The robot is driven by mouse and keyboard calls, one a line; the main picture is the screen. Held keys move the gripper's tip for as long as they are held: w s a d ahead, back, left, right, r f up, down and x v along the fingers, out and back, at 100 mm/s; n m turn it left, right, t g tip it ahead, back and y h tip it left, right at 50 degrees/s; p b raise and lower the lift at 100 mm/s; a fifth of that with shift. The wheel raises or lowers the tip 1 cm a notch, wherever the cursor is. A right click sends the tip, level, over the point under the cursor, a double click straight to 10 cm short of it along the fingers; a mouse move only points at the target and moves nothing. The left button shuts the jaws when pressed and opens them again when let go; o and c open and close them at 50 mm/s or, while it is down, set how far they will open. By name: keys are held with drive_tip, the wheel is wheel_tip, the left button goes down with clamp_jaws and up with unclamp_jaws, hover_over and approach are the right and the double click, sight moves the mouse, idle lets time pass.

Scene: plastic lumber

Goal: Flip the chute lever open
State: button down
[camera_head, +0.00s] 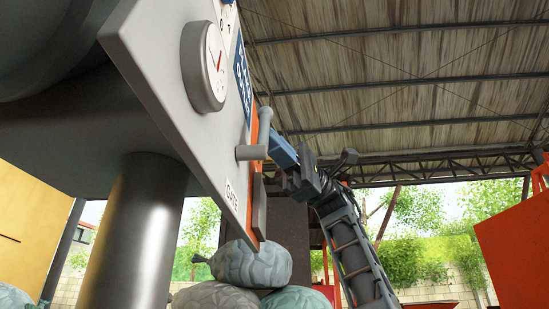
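A grey lever (263,130) with a round bar at its base sticks out from the face of a tilted grey panel (165,85), above a label that seems to read "GATE" (232,196). My dark gripper (283,152) is just right of the lever, with a blue part at its front end close to the lever. I cannot tell whether it touches the lever. The fingertips are small and partly hidden, so their opening does not show. My arm comes up from the lower right.
A round white dial (205,66) with a red needle stands out from the panel. A thick metal post (130,235) is at lower left. Several filled sacks (250,264) are piled below the panel. An orange container (517,245) stands at right.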

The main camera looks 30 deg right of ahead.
drive_tip(key=shift+s+a+r+p, duration=0.25)
drive_tip(key=shift+r+p, duration=0.1)
drive_tip(key=shift+s+a, duration=0.1)
idle(0.6)
